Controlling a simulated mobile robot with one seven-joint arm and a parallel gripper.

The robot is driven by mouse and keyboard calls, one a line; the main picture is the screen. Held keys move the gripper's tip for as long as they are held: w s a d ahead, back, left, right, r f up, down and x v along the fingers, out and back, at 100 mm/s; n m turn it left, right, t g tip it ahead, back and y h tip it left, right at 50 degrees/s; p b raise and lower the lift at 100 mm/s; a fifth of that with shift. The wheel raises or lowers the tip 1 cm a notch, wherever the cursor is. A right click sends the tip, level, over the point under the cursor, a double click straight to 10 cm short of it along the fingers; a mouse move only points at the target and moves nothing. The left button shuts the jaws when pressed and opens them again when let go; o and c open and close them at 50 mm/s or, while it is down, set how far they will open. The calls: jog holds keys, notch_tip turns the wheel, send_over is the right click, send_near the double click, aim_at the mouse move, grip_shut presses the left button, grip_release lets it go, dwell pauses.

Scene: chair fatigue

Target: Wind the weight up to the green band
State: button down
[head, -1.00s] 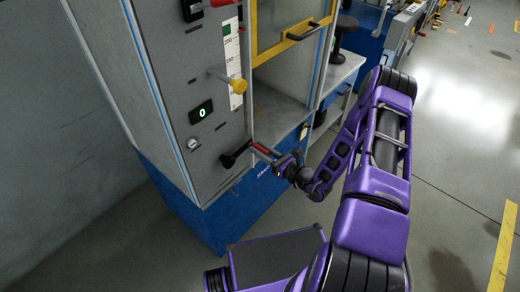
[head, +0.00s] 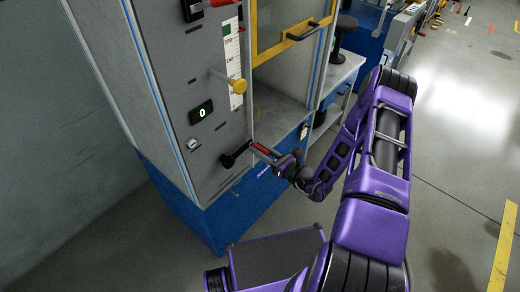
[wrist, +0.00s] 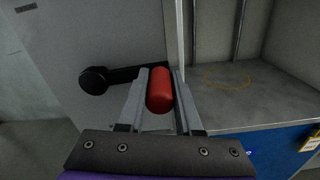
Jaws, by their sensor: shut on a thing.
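A black crank arm (head: 236,155) with a red handle grip sits low on the grey machine panel, and it also shows in the wrist view (wrist: 95,80). My gripper (wrist: 160,92) is shut on the red handle (wrist: 160,90), one finger on each side of it. A white scale strip (head: 234,65) with a green band (head: 227,30) near its top is on the panel above. A yellow knob (head: 238,86) on a rod sticks out in front of the scale. I cannot make out the weight itself.
A small display (head: 201,111) reads 0, with a white dial (head: 192,143) below it. A yellow-framed door (head: 287,38) with a black handle is right of the panel, above a grey shelf (head: 275,112). The blue machine base (head: 225,220) is below.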

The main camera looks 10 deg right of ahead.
jog(key=shift+f, duration=0.1)
jog(key=shift+d+f+m+b, duration=0.1)
jog(key=shift+f+m+b, duration=0.6)
jog(key=shift+f+b, duration=0.1)
jog(key=shift+s+f+m+b, duration=0.1)
jog(key=shift+f+m+b, duration=0.25)
jog(key=shift+f+m, duration=0.45)
jog(key=shift+r, duration=0.2)
jog(key=c, duration=0.6)
grip_release()
jog(key=shift+r, duration=0.1)
jog(key=v, duration=1.7)
jog(key=shift+s, duration=0.15)
